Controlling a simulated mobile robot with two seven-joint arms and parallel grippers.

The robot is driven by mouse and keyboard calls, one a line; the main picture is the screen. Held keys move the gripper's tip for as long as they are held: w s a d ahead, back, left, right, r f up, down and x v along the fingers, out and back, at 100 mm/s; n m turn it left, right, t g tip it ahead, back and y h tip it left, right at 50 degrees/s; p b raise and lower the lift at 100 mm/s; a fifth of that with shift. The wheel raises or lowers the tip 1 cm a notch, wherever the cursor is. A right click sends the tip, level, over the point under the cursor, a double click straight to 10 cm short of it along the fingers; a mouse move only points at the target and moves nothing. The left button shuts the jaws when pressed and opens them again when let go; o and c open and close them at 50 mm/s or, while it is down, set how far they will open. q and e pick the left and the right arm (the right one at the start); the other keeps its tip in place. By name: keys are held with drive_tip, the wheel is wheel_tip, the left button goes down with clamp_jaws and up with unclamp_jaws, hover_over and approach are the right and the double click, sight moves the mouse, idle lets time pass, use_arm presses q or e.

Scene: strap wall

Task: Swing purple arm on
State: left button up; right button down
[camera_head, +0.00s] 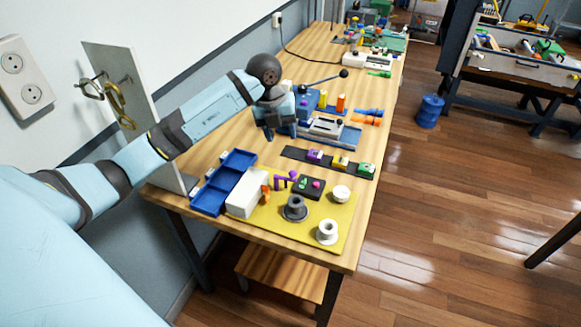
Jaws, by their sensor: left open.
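A small purple arm (285,179) lies on the yellow mat (265,220), next to a black block (308,187) with green and pink parts on top. Whether it touches the block is too small to tell. A purple block (315,156) sits farther back on a dark strip, beside a yellow block (340,162) and a green block (366,170). My left gripper (281,135) points down over the bench, behind the purple arm and apart from it. It is open and appears empty. My right gripper is out of view.
A blue divided tray (224,182) and white box (246,194) stand left of the purple arm. A blue-based fixture (346,138) lies right of my left gripper.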

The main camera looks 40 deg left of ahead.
sight(292, 171)
use_arm(q)
drive_tip(key=f, duration=0.4)
drive_tip(key=d+f+p, duration=0.1)
drive_tip(key=f, duration=0.3)
drive_tip(key=w+d+f, duration=0.1)
drive_tip(key=f, duration=0.3)
drive_tip(key=shift+w+d+f, duration=0.1)
drive_tip(key=shift+d+f, duration=0.05)
drive_tip(key=shift+f, duration=0.55)
